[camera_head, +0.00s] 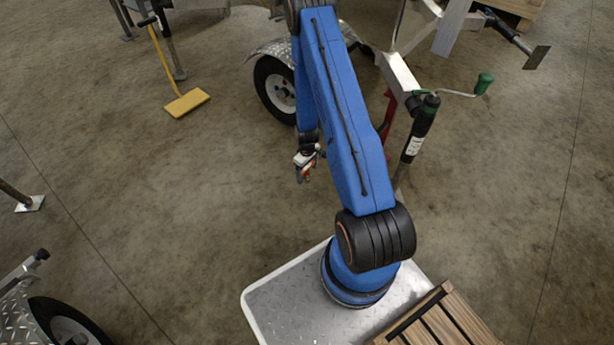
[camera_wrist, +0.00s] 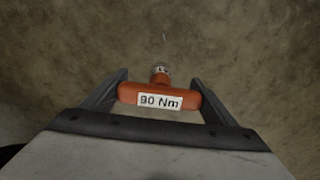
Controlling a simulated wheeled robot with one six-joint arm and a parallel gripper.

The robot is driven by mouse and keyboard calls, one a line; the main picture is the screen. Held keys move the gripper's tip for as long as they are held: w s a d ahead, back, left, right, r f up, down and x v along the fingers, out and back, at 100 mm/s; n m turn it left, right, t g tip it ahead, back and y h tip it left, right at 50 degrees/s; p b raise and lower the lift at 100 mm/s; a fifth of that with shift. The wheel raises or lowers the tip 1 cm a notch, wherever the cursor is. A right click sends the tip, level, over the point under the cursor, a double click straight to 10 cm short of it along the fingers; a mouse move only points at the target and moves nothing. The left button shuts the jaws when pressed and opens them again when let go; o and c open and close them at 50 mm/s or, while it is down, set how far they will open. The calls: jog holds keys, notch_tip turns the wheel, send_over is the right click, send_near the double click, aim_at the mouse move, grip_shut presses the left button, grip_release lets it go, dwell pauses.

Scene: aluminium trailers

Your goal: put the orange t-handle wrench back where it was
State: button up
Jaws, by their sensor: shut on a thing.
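The orange t-handle wrench (camera_wrist: 188,92) is between the two fingers of my gripper (camera_wrist: 160,98) in the wrist view. My gripper is shut on its crossbar, which carries a white label reading "90 Nm". The shaft points away from the camera and ends in a small silver tip, with bare floor behind it. In the head view my gripper (camera_head: 304,170) hangs over open floor, left of my blue arm. Only a small orange-red bit of the wrench shows there. I cannot make out where the wrench was before.
A trailer with a wheel (camera_head: 276,88) and silver fender stands behind my arm. Its jack (camera_head: 420,125) with a green crank handle (camera_head: 484,84) is to the right. Wooden slats (camera_head: 445,322) are at the bottom right. The left-centre floor is clear.

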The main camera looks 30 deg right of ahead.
aim_at(307, 175)
jog(key=shift+f, duration=1.55)
jog(key=o, duration=1.5)
